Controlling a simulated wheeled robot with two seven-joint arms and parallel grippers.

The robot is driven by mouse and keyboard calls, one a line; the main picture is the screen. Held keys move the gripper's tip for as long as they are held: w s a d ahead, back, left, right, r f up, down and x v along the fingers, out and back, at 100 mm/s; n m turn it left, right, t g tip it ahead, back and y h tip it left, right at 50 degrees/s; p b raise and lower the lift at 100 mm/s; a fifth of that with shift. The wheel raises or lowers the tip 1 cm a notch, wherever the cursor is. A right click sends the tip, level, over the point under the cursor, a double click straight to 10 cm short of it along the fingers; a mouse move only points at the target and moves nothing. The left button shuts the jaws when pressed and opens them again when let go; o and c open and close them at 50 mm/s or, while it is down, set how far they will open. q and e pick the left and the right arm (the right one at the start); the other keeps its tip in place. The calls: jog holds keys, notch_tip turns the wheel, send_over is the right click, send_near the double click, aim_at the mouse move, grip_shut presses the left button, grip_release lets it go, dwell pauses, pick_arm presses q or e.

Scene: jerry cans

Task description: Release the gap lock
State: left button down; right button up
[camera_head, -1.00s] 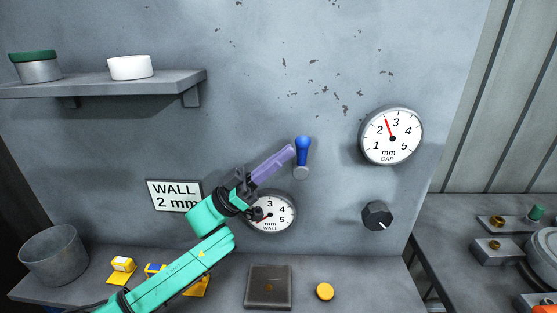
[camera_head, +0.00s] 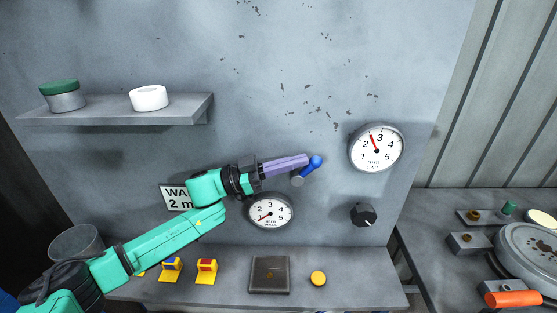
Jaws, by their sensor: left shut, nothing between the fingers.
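A lever with a blue handle (camera_head: 315,162) and a grey pivot (camera_head: 297,181) is on the wall, its handle tilted to the upper right. My left gripper (camera_head: 306,160), with purple fingers, is shut and empty; its tips are at the left side of the blue handle and appear to touch it. The GAP dial (camera_head: 376,150) is at the upper right, with its red needle between 2 and 3. A black knob (camera_head: 363,215) is below that dial. The WALL dial (camera_head: 269,211) is below my gripper, its needle at the lower left. My right gripper is out of view.
A shelf (camera_head: 120,112) with a green-lidded tin and a white round container is at upper left. A bench (camera_head: 340,290) below holds a dark square plate (camera_head: 269,274), a yellow button (camera_head: 318,278) and yellow blocks. A side table stands at right.

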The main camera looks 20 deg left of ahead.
pick_arm(q)
jog(key=shift+w+d+r+p, duration=0.1)
jog(key=shift+d+p, duration=0.25)
jog(key=shift+d, duration=0.3)
jog(key=shift+w+d+f, duration=0.15)
jog(key=shift+d+f, duration=0.05)
jog(key=shift+d, duration=0.35)
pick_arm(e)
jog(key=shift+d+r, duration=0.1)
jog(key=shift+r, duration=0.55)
